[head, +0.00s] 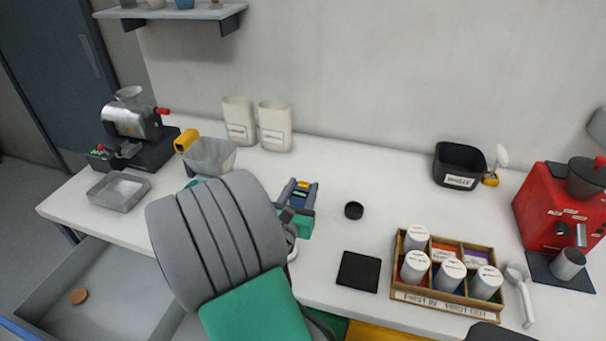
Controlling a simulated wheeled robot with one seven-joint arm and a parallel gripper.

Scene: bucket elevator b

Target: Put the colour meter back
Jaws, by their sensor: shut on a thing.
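My gripper (298,191) is above the white bench, just right of my large grey arm link. Its fingers are shut on a small blue and dark thing with a yellow part, which looks like the colour meter (299,199). The fingers and my arm hide much of it, and I cannot tell whether it touches the bench. A round black cup or ring (354,210) sits to the right of my gripper, apart from it. A flat black square pad (358,271) lies nearer the front edge; nothing is on it.
A wooden sorting box (441,304) with several white canisters is right of the pad. A black bin (460,165) and red grinder (552,213) stand farther right. A clear hopper (212,157), two cream containers (275,126) and a metal tray (118,190) are left. The back middle is clear.

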